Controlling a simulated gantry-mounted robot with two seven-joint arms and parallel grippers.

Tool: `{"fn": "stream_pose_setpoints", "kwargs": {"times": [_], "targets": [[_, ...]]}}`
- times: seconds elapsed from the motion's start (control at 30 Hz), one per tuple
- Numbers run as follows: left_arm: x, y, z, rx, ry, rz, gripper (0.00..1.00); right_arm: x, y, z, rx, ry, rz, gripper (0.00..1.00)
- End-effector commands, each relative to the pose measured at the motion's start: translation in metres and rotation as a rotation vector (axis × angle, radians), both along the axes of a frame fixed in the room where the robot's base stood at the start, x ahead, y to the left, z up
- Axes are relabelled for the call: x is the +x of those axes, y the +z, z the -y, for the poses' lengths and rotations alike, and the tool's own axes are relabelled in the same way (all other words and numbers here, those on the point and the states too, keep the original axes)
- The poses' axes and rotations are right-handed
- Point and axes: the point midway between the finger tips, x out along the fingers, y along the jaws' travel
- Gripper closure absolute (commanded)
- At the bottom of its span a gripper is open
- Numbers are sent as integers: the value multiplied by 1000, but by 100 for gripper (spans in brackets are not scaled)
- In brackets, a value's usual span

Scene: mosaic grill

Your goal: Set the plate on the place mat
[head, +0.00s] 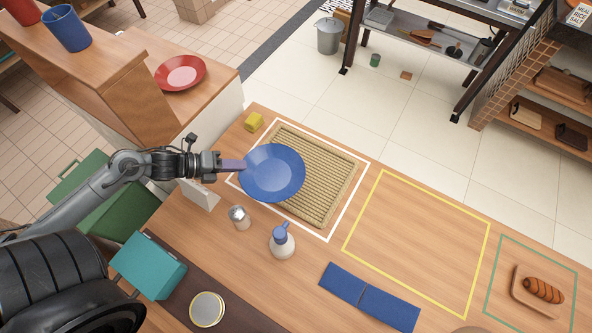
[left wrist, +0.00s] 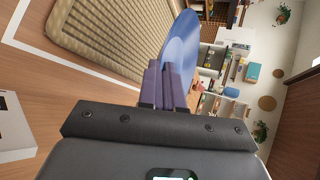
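The blue plate (head: 275,175) is held by its left edge in my left gripper (head: 241,165), whose purple fingers are shut on the rim. In the head view the plate overlaps the left part of the woven tan place mat (head: 327,186) and hides some of it. The left wrist view shows the fingers (left wrist: 165,84) on the plate (left wrist: 182,45), with a gap between the plate and the mat (left wrist: 110,40), so the plate seems to hang above it. My right gripper is not in view.
A white outline frames the mat. A blue folded cloth (head: 369,297) lies in front. The yellow-outlined area (head: 420,240) is clear. A red plate (head: 180,73) sits on the left shelf.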

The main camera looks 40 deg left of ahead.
Motion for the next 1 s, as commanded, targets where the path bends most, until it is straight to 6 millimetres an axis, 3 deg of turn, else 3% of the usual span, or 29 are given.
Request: {"fn": "stream_pose_setpoints", "kwargs": {"times": [0.17,0.5,0.7,1.0], "targets": [[4,-16,-4,-1,1,5,100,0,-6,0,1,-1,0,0],[66,-55,-22,-1,2,6,100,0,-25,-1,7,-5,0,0],[92,-71,-30,-2,2,4,100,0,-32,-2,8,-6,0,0],[103,-80,-33,-2,1,2,100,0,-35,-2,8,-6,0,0]]}}
